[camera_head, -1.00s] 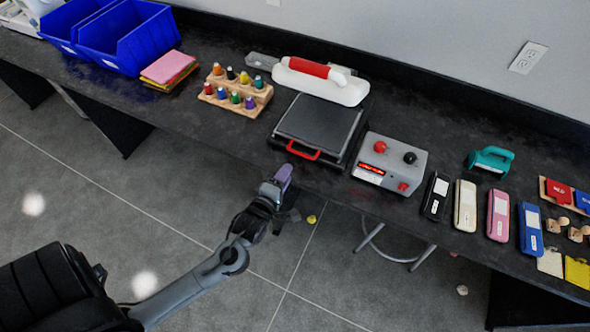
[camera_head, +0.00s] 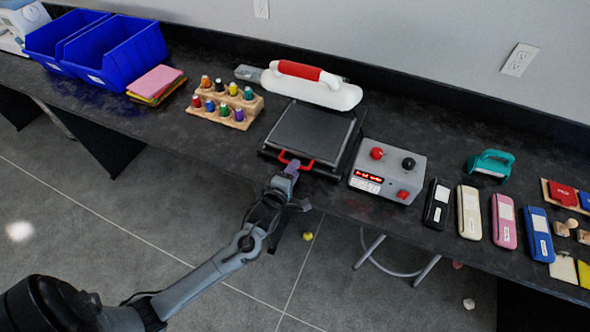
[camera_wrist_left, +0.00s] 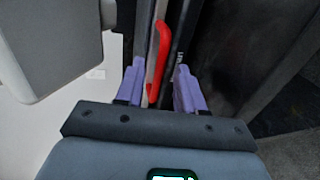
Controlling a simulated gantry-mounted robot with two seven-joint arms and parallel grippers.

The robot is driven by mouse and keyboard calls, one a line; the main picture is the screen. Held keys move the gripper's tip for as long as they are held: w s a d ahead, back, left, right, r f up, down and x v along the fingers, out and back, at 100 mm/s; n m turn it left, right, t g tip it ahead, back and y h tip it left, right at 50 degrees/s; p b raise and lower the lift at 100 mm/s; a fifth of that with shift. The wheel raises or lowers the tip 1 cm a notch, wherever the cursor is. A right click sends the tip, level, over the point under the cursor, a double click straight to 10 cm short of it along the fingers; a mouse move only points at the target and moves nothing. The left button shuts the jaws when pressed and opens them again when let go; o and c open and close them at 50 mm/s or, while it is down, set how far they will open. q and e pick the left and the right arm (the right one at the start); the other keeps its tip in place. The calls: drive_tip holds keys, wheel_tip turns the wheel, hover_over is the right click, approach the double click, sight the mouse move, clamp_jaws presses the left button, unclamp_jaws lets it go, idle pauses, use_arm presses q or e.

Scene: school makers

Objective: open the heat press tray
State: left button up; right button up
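The heat press has a flat grey tray (camera_head: 310,133) with a red handle (camera_head: 297,160) on its front edge. A white upper part with a red grip (camera_head: 308,71) stands behind the tray. My left gripper (camera_head: 291,168) is at the front edge of the table, at the handle. In the left wrist view its purple fingers (camera_wrist_left: 160,85) are apart, with the red handle (camera_wrist_left: 158,60) between them. I see a gap between the handle and the fingers. My right gripper is in neither view.
A grey control box (camera_head: 388,170) with red and black knobs stands just right of the press. A wooden rack of coloured bottles (camera_head: 224,104) is to the left. Several staplers (camera_head: 470,212) lie to the right.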

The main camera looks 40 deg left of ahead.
use_arm(q)
drive_tip(key=shift+x, duration=0.85)
clamp_jaws()
